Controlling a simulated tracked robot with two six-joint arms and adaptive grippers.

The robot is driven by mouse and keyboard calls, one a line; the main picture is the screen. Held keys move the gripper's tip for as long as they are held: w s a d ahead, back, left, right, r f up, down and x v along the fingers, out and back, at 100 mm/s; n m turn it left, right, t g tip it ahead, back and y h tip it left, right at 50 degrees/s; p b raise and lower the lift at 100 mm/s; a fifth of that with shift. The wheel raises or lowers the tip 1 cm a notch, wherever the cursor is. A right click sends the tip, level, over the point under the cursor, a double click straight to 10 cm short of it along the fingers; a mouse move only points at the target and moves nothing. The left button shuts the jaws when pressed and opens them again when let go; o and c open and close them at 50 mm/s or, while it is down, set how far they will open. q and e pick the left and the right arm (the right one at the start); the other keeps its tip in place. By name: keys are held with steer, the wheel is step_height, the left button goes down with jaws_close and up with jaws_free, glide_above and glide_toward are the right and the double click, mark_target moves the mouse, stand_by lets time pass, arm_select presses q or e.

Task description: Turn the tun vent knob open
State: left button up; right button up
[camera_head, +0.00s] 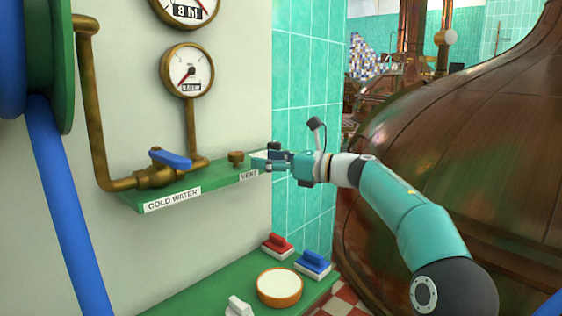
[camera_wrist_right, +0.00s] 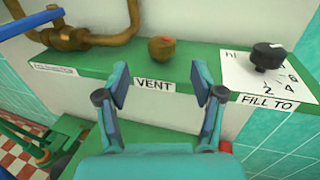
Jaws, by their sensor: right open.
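The vent knob (camera_head: 236,157) is a small brass knob on the green shelf, above the VENT label (camera_head: 249,175). It also shows in the right wrist view (camera_wrist_right: 162,49), just beyond my gripper. My right gripper (camera_head: 262,163) is at the shelf's right end, to the right of the knob in the head view. In the wrist view its two fingers (camera_wrist_right: 160,78) stand apart on either side of the VENT label, short of the knob, with nothing between them. My left gripper does not show.
A brass valve with a blue lever (camera_head: 171,159) sits left of the knob above COLD WATER. A black dial (camera_wrist_right: 268,56) labelled FILL TO stands right of it. Below is a green bench (camera_head: 200,300) with red and blue brushes and a round tub. A copper kettle (camera_head: 470,140) fills the right.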

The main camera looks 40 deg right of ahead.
steer(key=v, duration=0.5)
steer(key=shift+w, duration=0.1)
stand_by(0.3)
